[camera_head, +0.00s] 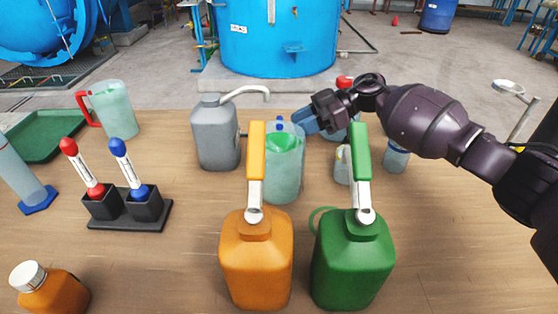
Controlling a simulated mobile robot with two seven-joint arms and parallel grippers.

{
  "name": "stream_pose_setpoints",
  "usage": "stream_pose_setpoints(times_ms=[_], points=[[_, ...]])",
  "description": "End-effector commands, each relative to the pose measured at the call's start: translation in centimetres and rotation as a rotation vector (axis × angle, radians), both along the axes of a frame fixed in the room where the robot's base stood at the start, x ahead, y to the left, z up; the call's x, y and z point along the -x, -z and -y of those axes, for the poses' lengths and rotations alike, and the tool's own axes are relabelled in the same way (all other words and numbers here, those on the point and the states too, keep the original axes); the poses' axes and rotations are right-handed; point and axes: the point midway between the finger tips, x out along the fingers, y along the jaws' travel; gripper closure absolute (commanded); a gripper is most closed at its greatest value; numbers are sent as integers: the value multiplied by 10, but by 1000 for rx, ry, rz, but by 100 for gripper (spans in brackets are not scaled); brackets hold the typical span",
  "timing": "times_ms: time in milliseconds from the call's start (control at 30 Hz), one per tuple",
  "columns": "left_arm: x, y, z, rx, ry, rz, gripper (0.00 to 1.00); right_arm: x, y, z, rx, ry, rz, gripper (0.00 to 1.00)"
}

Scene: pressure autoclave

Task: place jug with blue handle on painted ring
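The jug (284,172) is clear teal with greenish contents and stands upright behind the orange can, which partly overlaps it. A blue part at its upper right, likely its blue handle (304,121), meets my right gripper (318,113). The gripper reaches in from the right at the height of the jug's rim. Its fingertips are not distinct, so I cannot tell whether they are closed on the handle. A thin green arc (314,214) shows beside the green can. It may be part of the painted ring, mostly hidden by the can. My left gripper is not in view.
An orange can (256,270) and a green can (352,265) with tall upright spouts stand in front. A grey can (215,145), a pen rack (130,222), a red-handled jug (115,110) and a green tray (45,148) are left. Bare wood (460,240) lies right.

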Motion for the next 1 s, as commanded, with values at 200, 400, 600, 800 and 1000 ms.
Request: stream_pose_setpoints(times_ms=[200,400,600,800,1000], points=[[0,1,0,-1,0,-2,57,3,3,-12,-2,-1,0,71],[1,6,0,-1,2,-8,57,12,8,-37,-3,-3,-2,71],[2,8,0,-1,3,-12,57,14,15,-54,-2,0,0,71],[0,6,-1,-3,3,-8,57,14,14,-54,-1,1,1,71],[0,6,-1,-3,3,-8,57,14,14,-54,-1,1,1,100]])
